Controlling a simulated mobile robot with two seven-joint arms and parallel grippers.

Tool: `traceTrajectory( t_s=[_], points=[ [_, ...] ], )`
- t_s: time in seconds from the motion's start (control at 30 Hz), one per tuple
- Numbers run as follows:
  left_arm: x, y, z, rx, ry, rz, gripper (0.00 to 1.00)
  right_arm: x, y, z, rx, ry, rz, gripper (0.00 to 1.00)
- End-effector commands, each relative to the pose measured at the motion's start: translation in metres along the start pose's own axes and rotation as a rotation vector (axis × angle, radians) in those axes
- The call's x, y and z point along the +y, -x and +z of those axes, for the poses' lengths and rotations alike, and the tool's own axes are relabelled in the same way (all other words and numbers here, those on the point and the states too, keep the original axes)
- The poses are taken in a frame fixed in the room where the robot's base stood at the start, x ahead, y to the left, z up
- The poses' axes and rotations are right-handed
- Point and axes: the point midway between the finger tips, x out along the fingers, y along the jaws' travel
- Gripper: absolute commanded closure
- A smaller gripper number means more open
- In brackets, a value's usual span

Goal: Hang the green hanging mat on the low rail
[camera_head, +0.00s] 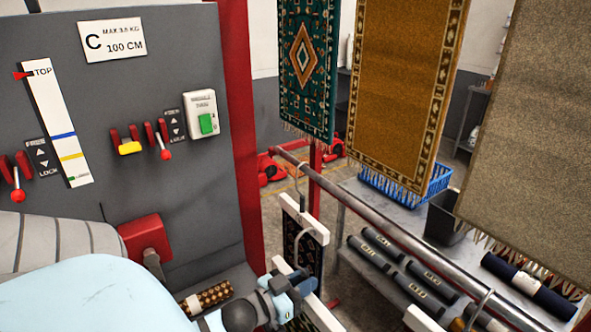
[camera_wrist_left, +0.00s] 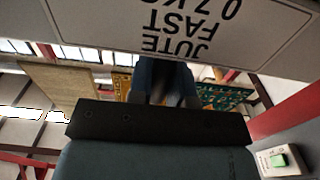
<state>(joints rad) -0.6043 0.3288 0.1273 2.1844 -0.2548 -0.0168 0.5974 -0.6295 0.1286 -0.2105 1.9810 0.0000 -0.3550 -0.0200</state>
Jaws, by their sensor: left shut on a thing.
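A green-teal mat (camera_head: 308,65) with a diamond pattern and fringe hangs high at top centre; green patterned cloth (camera_wrist_left: 217,96) also shows in the left wrist view. The low rail (camera_head: 362,206) is a grey metal bar running from centre to lower right. My left gripper (camera_head: 285,290) is shut on a white hanger bar, left of the rail and below its far end. A bar labelled "JUTE FAST 0.7 K..." (camera_wrist_left: 190,30) fills the top of the left wrist view. My right gripper is out of view.
A hanger with a white bar (camera_head: 305,220) hangs by a hook at the rail's far end. Another hook (camera_head: 482,308) is on its near end. Gold (camera_head: 405,90) and beige (camera_head: 535,130) rugs hang above. A grey control panel (camera_head: 190,75) stands left, rolled mats right.

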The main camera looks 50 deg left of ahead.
Motion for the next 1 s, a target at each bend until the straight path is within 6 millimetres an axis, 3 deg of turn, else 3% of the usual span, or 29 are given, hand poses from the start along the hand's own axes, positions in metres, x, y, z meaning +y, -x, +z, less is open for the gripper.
traceTrajectory(
  t_s=[1.0],
  points=[
    [0.000, -0.082, 0.000, 0.003, -0.001, 0.000, 1.00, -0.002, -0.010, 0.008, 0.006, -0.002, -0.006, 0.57]
  ],
)
